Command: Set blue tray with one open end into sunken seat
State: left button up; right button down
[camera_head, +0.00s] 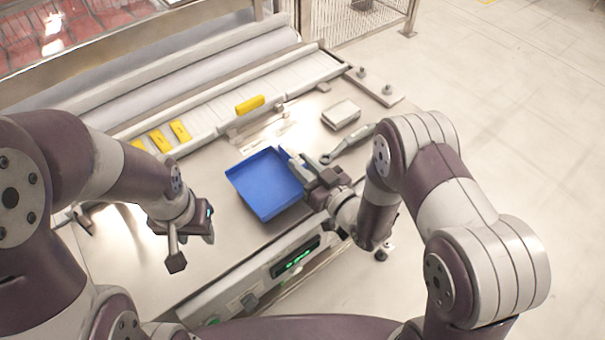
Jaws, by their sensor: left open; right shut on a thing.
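The blue tray (263,186) is near the middle of the steel worktop, with its raised walls showing. My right gripper (298,168) is shut on the tray's right wall. I cannot tell whether the tray rests on the worktop or hangs just above it. My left gripper (192,248) is open and empty, to the left of the tray and apart from it. I cannot make out the sunken seat; it may be hidden under the tray or the arms.
A roller conveyor (215,105) with several yellow blocks (180,131) runs behind the worktop (140,250). A panel with green lights (297,258) is at the front edge.

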notch_tip(320, 180, down, 3)
jog(key=shift+d+f, duration=0.1)
jog(key=shift+d, duration=0.05)
jog(key=shift+f, duration=0.35)
jog(key=shift+f+b, duration=0.2)
jog(key=shift+b, duration=0.1)
jog(key=c, duration=1)
grip_release()
jog(key=shift+r, duration=0.1)
jog(key=shift+o, duration=0.2)
